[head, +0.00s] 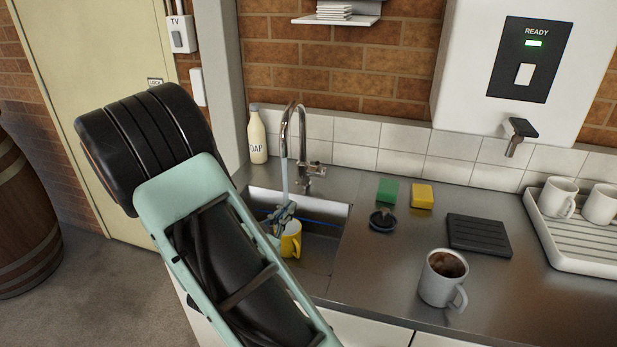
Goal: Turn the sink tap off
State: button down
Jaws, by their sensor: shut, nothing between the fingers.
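The chrome sink tap (302,140) stands behind the sink (318,255), with its arched spout over the basin. Its small handle (317,168) sticks out on the right side of the body. A pale stream of water (285,180) runs down from the spout. My gripper (284,212) is shut and empty, low over the basin, in front of and below the tap handle and apart from it. The stream meets it in the picture; I cannot tell whether they touch. A yellow mug (291,240) is in the sink just beside the gripper, partly hidden by it.
A soap bottle (257,136) stands left of the tap. Right of the sink are a green sponge (387,190), a yellow sponge (422,196), a black mat (479,235) and a filled mug (442,280). A white dispenser (467,75) hangs on the right wall.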

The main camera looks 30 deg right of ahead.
send_near(319, 169)
jog(key=w+d+f, duration=0.1)
jog(key=f, duration=0.1)
jog(key=shift+w+d+r+p, duration=0.25)
jog(key=shift+w+d+r, duration=0.1)
jog(key=shift+d+r, duration=0.25)
jog(key=shift+w+d+r+p, duration=0.25)
jog(key=shift+w+d+r, duration=0.1)
jog(key=shift+d+r, duration=0.3)
jog(key=shift+w+d+r, duration=0.2)
jog(key=shift+d, duration=0.1)
jog(key=shift+g+y, duration=0.5)
jog(key=shift+y, duration=0.2)
jog(key=r+p, duration=0.1)
jog(key=w+d+r+p, duration=0.2)
jog(key=r, duration=0.1)
jog(key=shift+w+d, duration=0.1)
jog(key=shift+d, duration=0.1)
jog(key=shift+a+f, duration=0.1)
